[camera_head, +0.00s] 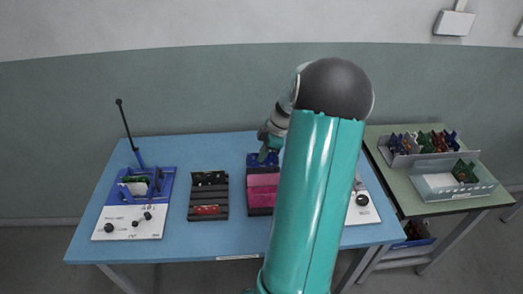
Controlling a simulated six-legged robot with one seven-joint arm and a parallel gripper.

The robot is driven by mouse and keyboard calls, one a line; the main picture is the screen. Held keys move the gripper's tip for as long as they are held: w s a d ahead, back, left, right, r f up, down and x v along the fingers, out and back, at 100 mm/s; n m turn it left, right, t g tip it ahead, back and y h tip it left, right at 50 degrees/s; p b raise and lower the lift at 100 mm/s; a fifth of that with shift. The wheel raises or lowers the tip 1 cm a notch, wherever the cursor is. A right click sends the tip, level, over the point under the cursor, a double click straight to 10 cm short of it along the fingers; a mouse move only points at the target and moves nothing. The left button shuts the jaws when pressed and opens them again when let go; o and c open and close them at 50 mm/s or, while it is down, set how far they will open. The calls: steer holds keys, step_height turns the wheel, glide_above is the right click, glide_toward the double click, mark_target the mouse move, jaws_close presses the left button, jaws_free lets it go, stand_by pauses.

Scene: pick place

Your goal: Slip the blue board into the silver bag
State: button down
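My gripper (265,152) is over the back of the middle dark tray on the blue table. It is small and partly covered by my own arm, so I cannot tell whether its fingers are open or shut. A blue board (256,160) shows at the back of that tray, just below the gripper. I cannot tell whether the fingers touch it. More blue boards appear to stand in the grey rack (398,149) on the right table. A pale flat thing (438,182) lies in the right table's front tray; I cannot tell whether it is the silver bag.
Pink material (263,188) fills the middle tray. A dark tray (208,189) with red and green parts stands left of it. A blue fixture with a white knobbed panel (128,222) and black antenna is at the left. My arm hides much of the blue table's right side.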

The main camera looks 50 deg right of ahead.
mark_target(261, 167)
steer(key=shift+s+f, duration=0.15)
steer(key=shift+f, duration=2.1)
steer(key=shift+d+r, duration=0.1)
steer(key=shift+r, duration=0.1)
steer(key=c, duration=1.6)
jaws_free()
steer(key=c, duration=0.3)
